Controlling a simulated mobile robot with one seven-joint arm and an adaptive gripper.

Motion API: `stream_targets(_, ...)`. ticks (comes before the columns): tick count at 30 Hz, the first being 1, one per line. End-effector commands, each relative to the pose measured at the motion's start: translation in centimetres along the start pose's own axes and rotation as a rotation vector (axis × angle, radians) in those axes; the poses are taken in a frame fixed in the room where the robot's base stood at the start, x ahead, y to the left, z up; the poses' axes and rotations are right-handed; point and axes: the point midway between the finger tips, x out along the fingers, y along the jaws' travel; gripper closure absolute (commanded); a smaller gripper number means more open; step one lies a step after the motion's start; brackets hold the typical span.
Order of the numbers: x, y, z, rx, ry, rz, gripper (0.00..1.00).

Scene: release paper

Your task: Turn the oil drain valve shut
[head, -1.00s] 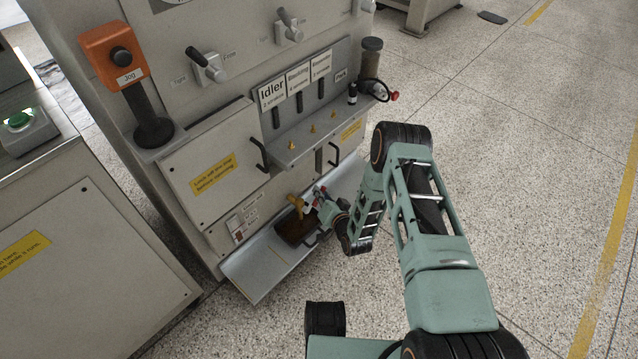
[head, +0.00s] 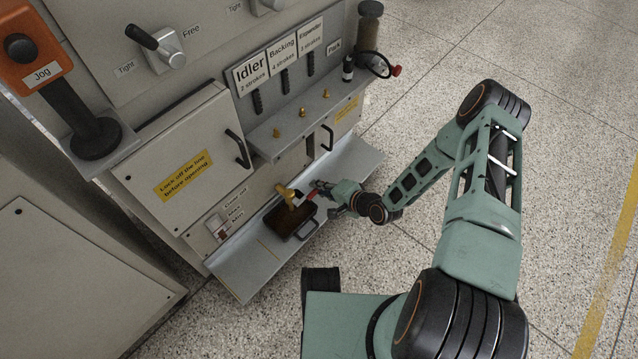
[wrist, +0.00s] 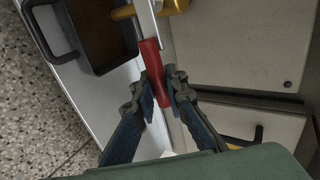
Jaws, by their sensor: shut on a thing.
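The oil drain valve is a brass tap (head: 288,193) low on the machine's front, above a dark drain pan (head: 290,233). Its lever is a flat metal bar with a red grip (head: 311,196). In the wrist view the red grip (wrist: 151,62) runs down between my fingers, and the metal bar leads up to the brass body (wrist: 175,5). My gripper (wrist: 163,88) is shut on the red grip. In the head view my gripper (head: 324,189) reaches the lever from the right. The exact angle of the lever to the tap is hard to tell.
The pan, with a handle (head: 306,230), sits on a grey ledge (head: 240,268). Cabinet doors with black handles (head: 237,148) and a shelf with small brass fittings (head: 303,112) are above. Open speckled floor (head: 430,60) lies to the right.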

Motion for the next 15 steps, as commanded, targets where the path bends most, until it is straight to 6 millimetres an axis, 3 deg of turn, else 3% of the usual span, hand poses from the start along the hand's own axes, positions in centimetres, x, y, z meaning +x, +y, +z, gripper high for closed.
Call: stream_targets(15, 0.16, 0.46, 0.38, 0.049, -0.033, 0.001, 1.0)
